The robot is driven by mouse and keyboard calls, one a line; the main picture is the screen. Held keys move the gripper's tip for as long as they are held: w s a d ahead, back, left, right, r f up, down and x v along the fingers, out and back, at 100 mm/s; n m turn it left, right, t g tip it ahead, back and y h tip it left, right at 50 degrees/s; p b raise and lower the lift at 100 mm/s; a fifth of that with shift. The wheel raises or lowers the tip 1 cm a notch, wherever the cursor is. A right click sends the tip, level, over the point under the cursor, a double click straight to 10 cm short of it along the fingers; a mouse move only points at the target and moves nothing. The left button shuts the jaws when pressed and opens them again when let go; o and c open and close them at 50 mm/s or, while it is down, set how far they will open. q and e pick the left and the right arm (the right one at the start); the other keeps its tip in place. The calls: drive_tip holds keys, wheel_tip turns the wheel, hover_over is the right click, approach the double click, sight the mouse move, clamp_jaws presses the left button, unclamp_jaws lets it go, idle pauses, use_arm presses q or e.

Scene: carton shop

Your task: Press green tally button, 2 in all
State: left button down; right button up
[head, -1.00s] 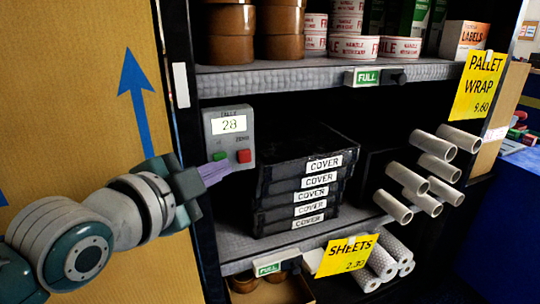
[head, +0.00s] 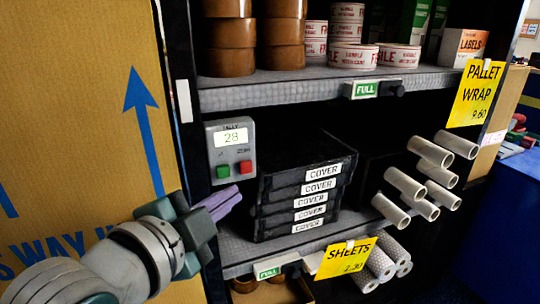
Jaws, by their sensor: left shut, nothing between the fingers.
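The tally box (head: 231,150) is a grey unit on the left post of the shelf. Its display (head: 232,137) reads 28. The green button (head: 223,171) is on the left of its lower face and the red button (head: 246,166) is on the right; both are in plain view. My left gripper (head: 232,196) is shut and empty, with its purple fingers just below the box and apart from the green button. My right gripper is not in view.
Black cases labelled COVER (head: 305,190) are stacked right of the box. Tape rolls (head: 228,45) stand on the shelf above. A big brown carton (head: 75,110) stands at the left. White tubes (head: 430,175) stick out at the right.

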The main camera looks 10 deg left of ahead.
use_arm(q)
drive_tip(key=shift+s+d+p, duration=0.35)
drive_tip(key=shift+s+d, duration=0.3)
drive_tip(key=shift+s, duration=0.3)
drive_tip(key=shift+r, duration=0.1)
drive_tip(key=s+a+r+n+g+y+p, duration=0.1)
drive_tip(key=s+a+r+n+g+p, duration=0.15)
drive_tip(key=s+n+g+p, duration=0.4)
drive_tip(key=s+a+r+n+g+y+p, duration=0.1)
drive_tip(key=s+r+p, duration=0.25)
drive_tip(key=s, duration=0.55)
drive_tip(key=s+a+r+n+g+p, duration=0.2)
drive_tip(key=s+r+n+g+p, duration=0.2)
drive_tip(key=s, duration=0.4)
wheel_tip(320, 180, up, 37)
drive_tip(key=p, duration=3.6)
drive_tip(key=shift+p, duration=0.35)
drive_tip(key=shift+f, duration=0.15)
